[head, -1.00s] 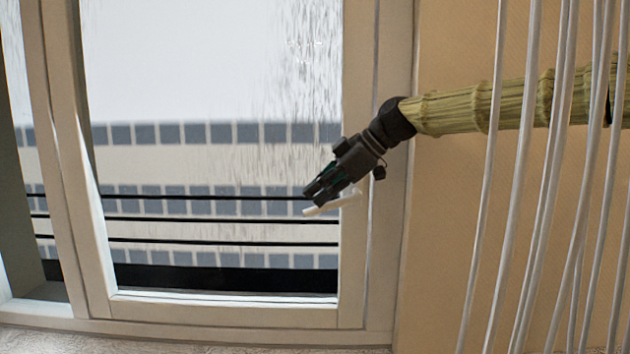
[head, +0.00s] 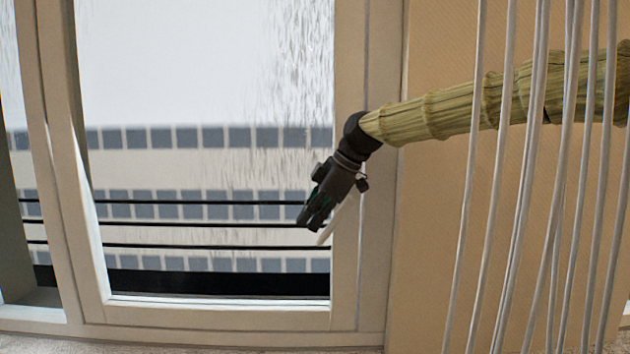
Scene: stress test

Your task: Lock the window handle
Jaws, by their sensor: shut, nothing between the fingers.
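The white window handle (head: 333,224) is on the right upright of the white window frame (head: 348,280). It slants down and to the left, between level and straight down. Its upper end is hidden behind my gripper (head: 309,222). My gripper is shut and empty, with its fingers pointing down and left. It lies just left of and over the upper part of the handle in the head view. I cannot tell whether the fingers touch the handle.
Several thin white cords (head: 500,200) hang in front of my arm on the right. A tan wall (head: 430,230) is right of the window. A pale sill or ledge (head: 200,342) runs below. The glass (head: 200,60) shows a building outside.

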